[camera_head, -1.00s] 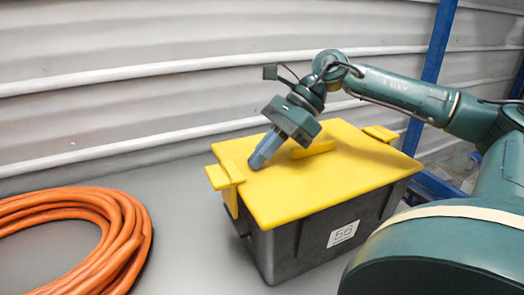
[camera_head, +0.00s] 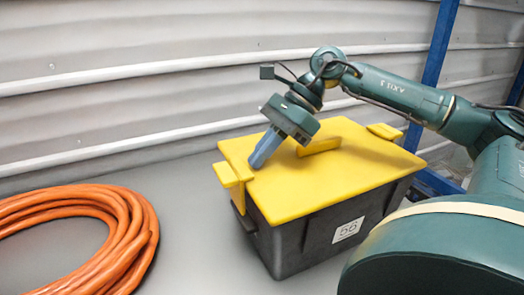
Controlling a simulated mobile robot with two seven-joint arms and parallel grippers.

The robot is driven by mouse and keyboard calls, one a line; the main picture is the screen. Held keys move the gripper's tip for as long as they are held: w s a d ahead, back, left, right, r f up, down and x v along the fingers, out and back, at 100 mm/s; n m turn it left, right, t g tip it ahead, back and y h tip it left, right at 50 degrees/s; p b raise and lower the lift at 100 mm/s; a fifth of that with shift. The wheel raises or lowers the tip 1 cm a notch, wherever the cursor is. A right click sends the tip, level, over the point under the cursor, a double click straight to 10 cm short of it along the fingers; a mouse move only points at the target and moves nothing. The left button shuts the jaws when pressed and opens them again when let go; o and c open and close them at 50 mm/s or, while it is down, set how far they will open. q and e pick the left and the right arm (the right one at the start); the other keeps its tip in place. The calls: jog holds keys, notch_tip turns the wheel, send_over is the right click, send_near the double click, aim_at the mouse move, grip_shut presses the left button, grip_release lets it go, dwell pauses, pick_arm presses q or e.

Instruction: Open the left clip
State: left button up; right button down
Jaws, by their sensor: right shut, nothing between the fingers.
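The box is dark grey (camera_head: 305,245) with a yellow lid (camera_head: 340,180) and stands on the grey surface. The left clip (camera_head: 230,178) is a yellow piece at the lid's left edge. Its upper part juts outward, and a strap hangs down the box side. My right gripper (camera_head: 256,162) comes in from the right, pointing down and left. Its blue-grey fingers are together and empty, over the lid's left part, just right of the left clip. I cannot tell whether the fingertips touch the lid. My left gripper is not in view.
A yellow handle (camera_head: 319,146) rises from the middle of the lid, close to my right gripper. Another yellow clip (camera_head: 384,131) is at the lid's far right. A coiled orange hose (camera_head: 135,235) lies at the left. Bare surface separates hose and box. A corrugated wall stands behind.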

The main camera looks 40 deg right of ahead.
jog(key=shift+a+r, duration=0.15)
jog(key=shift+r, duration=0.05)
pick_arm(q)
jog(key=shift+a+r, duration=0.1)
pick_arm(e)
jog(key=shift+h, duration=0.3)
pick_arm(q)
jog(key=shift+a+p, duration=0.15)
jog(key=shift+p, duration=0.15)
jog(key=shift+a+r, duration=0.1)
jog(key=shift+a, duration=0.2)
pick_arm(e)
jog(key=shift+w+a+h, duration=0.1)
jog(key=shift+a+h, duration=0.1)
jog(key=shift+h, duration=0.2)
pick_arm(q)
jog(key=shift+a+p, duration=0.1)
jog(key=shift+p, duration=0.5)
pick_arm(e)
jog(key=shift+a+r+g+h, duration=0.15)
jog(key=shift+a+g+h, duration=0.05)
jog(key=shift+g+h, duration=0.25)
